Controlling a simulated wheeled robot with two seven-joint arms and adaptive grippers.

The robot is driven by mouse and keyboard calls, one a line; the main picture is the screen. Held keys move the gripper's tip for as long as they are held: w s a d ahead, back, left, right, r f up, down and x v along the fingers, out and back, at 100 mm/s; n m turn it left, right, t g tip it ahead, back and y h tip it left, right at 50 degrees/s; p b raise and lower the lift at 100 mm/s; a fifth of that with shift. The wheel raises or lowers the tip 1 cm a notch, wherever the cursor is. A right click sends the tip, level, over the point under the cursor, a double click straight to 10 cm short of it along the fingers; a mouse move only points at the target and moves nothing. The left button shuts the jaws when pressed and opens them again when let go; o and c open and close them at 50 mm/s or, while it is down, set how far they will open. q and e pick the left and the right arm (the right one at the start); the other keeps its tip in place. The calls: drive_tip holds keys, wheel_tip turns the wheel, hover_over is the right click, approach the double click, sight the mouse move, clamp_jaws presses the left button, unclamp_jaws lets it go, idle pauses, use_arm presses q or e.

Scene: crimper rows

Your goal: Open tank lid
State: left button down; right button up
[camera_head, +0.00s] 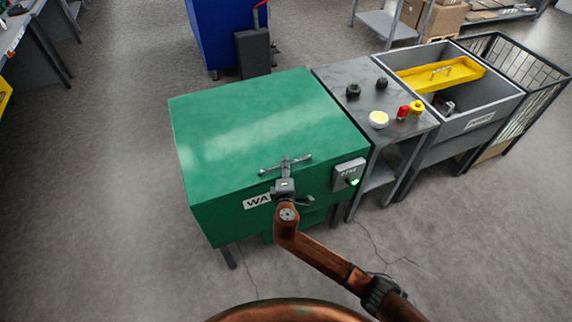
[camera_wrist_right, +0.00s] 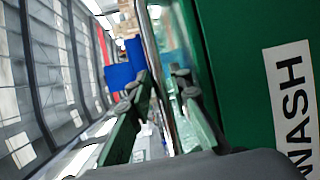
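The green tank (camera_head: 215,185) stands in the middle of the head view, with its flat green lid (camera_head: 250,110) down. A metal bar handle (camera_head: 268,170) runs along the lid's front edge. My right gripper (camera_head: 287,163) is at the middle of this handle. In the right wrist view, the fingers of my right gripper (camera_wrist_right: 155,105) are spread apart, with the shiny handle bar (camera_wrist_right: 148,45) running between them. A gap shows around the bar, so the gripper looks open; contact is unclear. A label with "WASH" (camera_wrist_right: 290,100) is on the tank front. My left gripper is out of view.
A grey box with a green-lit knob (camera_head: 348,174) is on the tank's front right. A bench (camera_head: 350,75) with knobs and a yellow-topped round part adjoins it, then a grey basin (camera_head: 500,95) with a yellow insert. A blue cabinet (camera_head: 215,30) stands behind. Floor at left is clear.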

drive_tip(key=shift+w, duration=0.4)
drive_tip(key=shift+c, duration=0.4)
drive_tip(key=shift+f, duration=0.1)
clamp_jaws()
